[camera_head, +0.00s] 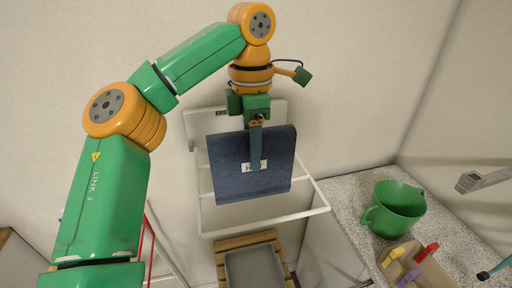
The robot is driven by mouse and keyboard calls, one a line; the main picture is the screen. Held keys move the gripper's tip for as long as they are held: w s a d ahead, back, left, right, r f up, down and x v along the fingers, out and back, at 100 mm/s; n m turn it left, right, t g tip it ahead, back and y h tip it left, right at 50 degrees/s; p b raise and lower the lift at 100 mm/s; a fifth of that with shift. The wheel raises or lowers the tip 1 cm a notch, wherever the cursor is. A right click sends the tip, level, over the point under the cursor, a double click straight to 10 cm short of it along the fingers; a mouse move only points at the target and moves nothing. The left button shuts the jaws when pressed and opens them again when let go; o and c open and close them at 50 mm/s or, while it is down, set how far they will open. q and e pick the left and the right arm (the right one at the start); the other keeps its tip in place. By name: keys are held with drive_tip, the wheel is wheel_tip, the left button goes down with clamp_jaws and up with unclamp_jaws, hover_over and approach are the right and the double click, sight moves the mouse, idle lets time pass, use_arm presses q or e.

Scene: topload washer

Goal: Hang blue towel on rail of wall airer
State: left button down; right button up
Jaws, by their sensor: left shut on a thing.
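A blue towel (223,172) hangs in front of the white wall airer (319,208). My left gripper (256,165) is shut on the towel, its fingers over the towel's front near the white label. The airer is fixed to the wall, with its frame and rails sticking out around and below the towel. The towel hides part of the rails, so I cannot tell whether it rests on one. My right gripper is not in view.
A counter (345,200) at right holds a green bucket (397,210) and a box of coloured pegs (420,268). A grey tray (255,272) on a wooden slatted stand (222,246) is below the airer. A metal faucet (484,179) juts in at far right. Bare wall lies above.

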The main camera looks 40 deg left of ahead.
use_arm(q)
drive_tip(key=a+f+b, duration=0.1)
drive_tip(key=f+b, duration=0.2)
drive_tip(key=f, duration=0.1)
drive_tip(key=w+f+b, duration=0.1)
drive_tip(key=f+b, duration=0.3)
drive_tip(key=f, duration=0.1)
drive_tip(key=w+a+f+b, duration=0.1)
drive_tip(key=f+b, duration=0.2)
drive_tip(key=f, duration=0.1)
drive_tip(key=shift+a+f, duration=0.3)
drive_tip(key=shift+f+b, duration=0.95)
drive_tip(key=shift+f, duration=0.05)
drive_tip(key=shift+c, duration=1.8)
unclamp_jaws()
drive_tip(key=shift+s, duration=0.1)
wheel_tip(320, 180, up, 8)
drive_tip(key=p, duration=0.4)
drive_tip(key=shift+s+f+p, duration=0.1)
drive_tip(key=shift+f+p, duration=0.15)
drive_tip(key=shift+p, duration=0.15)
drive_tip(key=shift+f, duration=0.2)
